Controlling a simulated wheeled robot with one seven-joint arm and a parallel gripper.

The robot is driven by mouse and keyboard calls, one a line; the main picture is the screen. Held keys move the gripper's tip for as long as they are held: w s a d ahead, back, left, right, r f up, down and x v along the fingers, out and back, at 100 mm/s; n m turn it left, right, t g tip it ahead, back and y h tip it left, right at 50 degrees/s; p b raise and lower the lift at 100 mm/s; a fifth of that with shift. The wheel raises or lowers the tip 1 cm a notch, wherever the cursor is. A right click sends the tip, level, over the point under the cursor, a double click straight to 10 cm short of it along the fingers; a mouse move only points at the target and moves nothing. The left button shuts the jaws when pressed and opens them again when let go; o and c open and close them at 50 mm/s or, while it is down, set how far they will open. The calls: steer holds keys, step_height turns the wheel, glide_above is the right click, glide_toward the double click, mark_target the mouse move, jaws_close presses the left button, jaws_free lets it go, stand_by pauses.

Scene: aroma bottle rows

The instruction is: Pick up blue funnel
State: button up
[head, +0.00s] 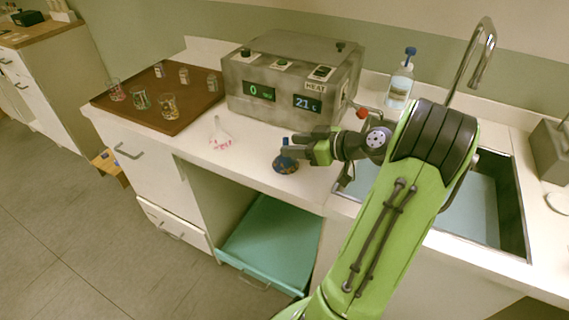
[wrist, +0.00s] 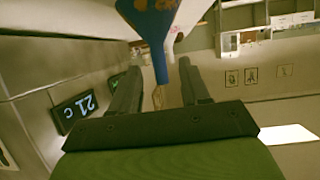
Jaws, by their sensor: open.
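The blue funnel (head: 286,163) stands on the white counter, wide end down and stem up, in front of the grey heating box. In the wrist view its blue cone and narrow stem (wrist: 157,40) show at the top, with the stem between the fingertips. My gripper (head: 287,146) is open and reaches in from the right at stem height. In the wrist view my gripper (wrist: 159,68) has one finger on each side of the stem, with gaps visible. Part of the funnel's upper end is hidden by the fingers in the head view.
A clear funnel with red marks (head: 219,137) stands left on the counter. The grey heating box (head: 285,80) is behind. A brown board (head: 190,122) holds several small jars. A blue-capped bottle (head: 399,88) and sink (head: 480,205) are right. A teal drawer (head: 268,245) is open below.

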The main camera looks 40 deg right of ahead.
steer(key=b+x, duration=0.1)
steer(key=x, duration=0.4)
steer(key=shift+w+f, duration=0.2)
steer(key=shift+s, duration=0.1)
jaws_close()
